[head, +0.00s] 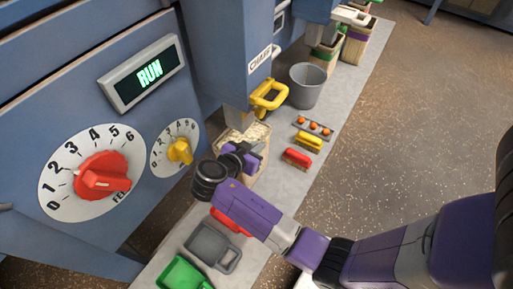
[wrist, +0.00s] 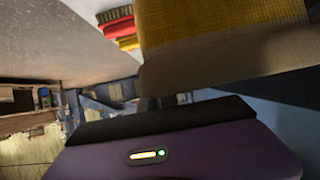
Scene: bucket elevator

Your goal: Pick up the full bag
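The full bag (head: 257,132) stands on the grey ledge under the spout, its open top heaped with pale contents. My gripper (head: 245,155) is at the bag's near side and hides much of its front. In the wrist view the woven bag (wrist: 222,28), with a yellow band and beige cloth, fills the upper right, close to the gripper's dark edge. The fingers are not clear in either view, so I cannot tell whether they grip the bag.
The blue machine has a RUN display (head: 143,73), a red dial (head: 102,178) and a yellow dial (head: 179,151). A yellow handle (head: 268,97) is on the spout. A grey bucket (head: 306,86), a red brush (head: 297,157) and a yellow brush (head: 307,140) are on the ledge. The floor at right is clear.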

